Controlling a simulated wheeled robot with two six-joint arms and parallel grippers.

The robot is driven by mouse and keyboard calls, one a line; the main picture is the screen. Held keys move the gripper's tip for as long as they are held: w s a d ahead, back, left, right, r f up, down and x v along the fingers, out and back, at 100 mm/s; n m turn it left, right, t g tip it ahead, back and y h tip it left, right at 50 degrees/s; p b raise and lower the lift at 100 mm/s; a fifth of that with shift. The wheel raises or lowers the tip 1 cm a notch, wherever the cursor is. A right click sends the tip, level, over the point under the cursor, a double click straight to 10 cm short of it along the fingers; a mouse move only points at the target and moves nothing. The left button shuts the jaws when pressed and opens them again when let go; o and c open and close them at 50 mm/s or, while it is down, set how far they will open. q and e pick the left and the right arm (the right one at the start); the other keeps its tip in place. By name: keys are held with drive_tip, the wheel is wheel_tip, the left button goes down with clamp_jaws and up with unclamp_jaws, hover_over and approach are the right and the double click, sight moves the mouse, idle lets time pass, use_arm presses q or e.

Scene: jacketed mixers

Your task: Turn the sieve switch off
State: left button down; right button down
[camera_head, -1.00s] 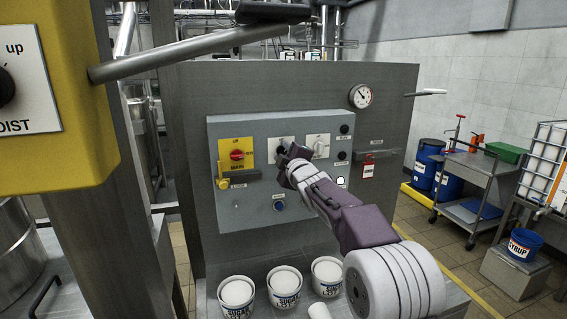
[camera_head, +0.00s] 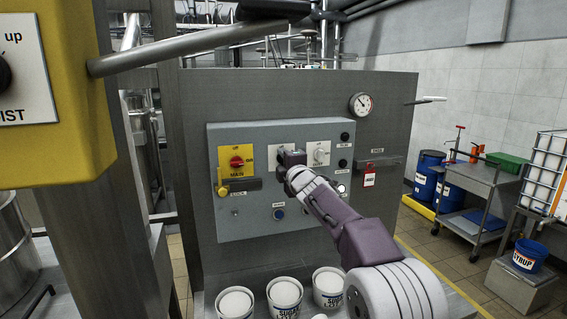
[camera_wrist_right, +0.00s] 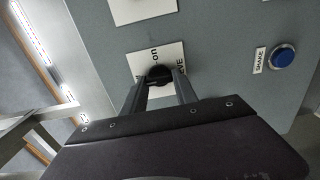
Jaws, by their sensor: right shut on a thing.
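The sieve switch is a black knob (camera_wrist_right: 157,73) on a white plate (camera_wrist_right: 172,56) marked "on" and, in part, "VE" in the right wrist view. In the head view my right gripper (camera_head: 284,157) is at this plate (camera_head: 296,147) on the grey control panel (camera_head: 230,218) and covers the knob. In the right wrist view the two fingers (camera_wrist_right: 159,82) close around the knob's sides. The knob's exact pointing is hidden by the fingers. My left gripper is in neither view.
The red main switch (camera_head: 237,162) on yellow, a yellow padlock (camera_head: 222,190), another white-plated knob (camera_head: 320,154) and a blue button (camera_head: 279,214) are near the gripper. Several white tubs (camera_head: 285,297) stand below. A yellow hoist box (camera_head: 75,130) fills the left.

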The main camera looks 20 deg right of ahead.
drive_tip(key=c, duration=1)
unclamp_jaws()
drive_tip(key=shift+o, duration=0.2)
drive_tip(key=s+b, duration=0.2)
drive_tip(key=s, duration=0.7)
drive_tip(key=shift+d+b, duration=0.15)
drive_tip(key=shift+b, duration=0.2)
drive_tip(key=shift+f, duration=0.1)
